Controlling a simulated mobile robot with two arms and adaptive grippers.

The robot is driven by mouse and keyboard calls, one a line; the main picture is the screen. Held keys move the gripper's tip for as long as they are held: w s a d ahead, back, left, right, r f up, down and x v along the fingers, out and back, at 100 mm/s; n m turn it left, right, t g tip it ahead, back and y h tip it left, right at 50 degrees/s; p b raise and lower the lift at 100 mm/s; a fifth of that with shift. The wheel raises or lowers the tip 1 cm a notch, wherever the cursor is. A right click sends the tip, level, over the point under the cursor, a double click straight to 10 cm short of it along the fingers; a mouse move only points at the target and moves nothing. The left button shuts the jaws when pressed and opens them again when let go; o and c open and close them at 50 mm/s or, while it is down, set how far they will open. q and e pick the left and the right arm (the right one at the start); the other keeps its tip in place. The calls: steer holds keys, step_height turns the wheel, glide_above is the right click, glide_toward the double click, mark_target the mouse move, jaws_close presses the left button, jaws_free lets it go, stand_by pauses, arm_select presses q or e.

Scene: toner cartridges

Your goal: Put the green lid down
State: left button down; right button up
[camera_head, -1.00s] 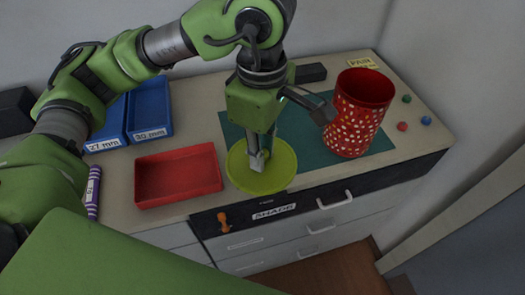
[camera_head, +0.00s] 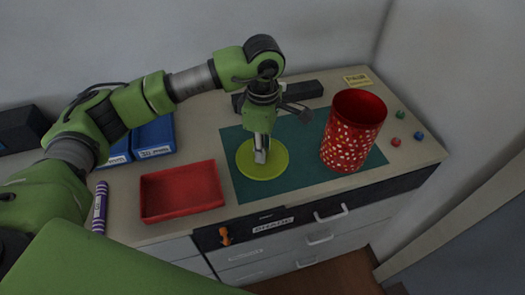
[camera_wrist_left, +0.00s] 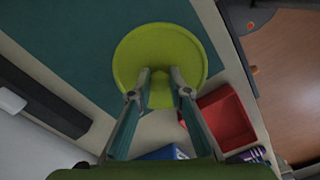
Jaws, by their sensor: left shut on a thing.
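The green lid (camera_head: 277,163) is a flat yellow-green disc at the left part of the teal mat in the head view. In the left wrist view the lid (camera_wrist_left: 158,50) lies between and beyond my fingertips. My left gripper (camera_head: 261,157) points down at the lid's middle and is shut on it, apparently by a small part at its centre that the fingers hide; it also shows in the left wrist view (camera_wrist_left: 160,80). The lid looks level and at or very near the mat; I cannot tell whether it touches. My right gripper is not in view.
A red spotted canister (camera_head: 350,135) stands open on the mat (camera_head: 248,195), right of the lid. A red tray (camera_head: 182,191) lies to the left, blue bins (camera_head: 154,136) behind it. Small coloured balls (camera_head: 396,142) lie far right. A black box (camera_head: 303,90) is behind.

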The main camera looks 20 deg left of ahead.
arm_select(q)
steer(key=shift+w+a+f, duration=0.1)
steer(key=shift+w+f, duration=0.1)
steer(key=f+p, duration=0.2)
steer(key=f, duration=0.1)
steer(key=shift+w+a, duration=0.1)
steer(key=shift+w, duration=0.2)
steer(key=shift+f, duration=0.55)
steer(key=c, duration=2.3)
jaws_free()
steer(key=shift+f, duration=0.1)
steer(key=o, duration=0.4)
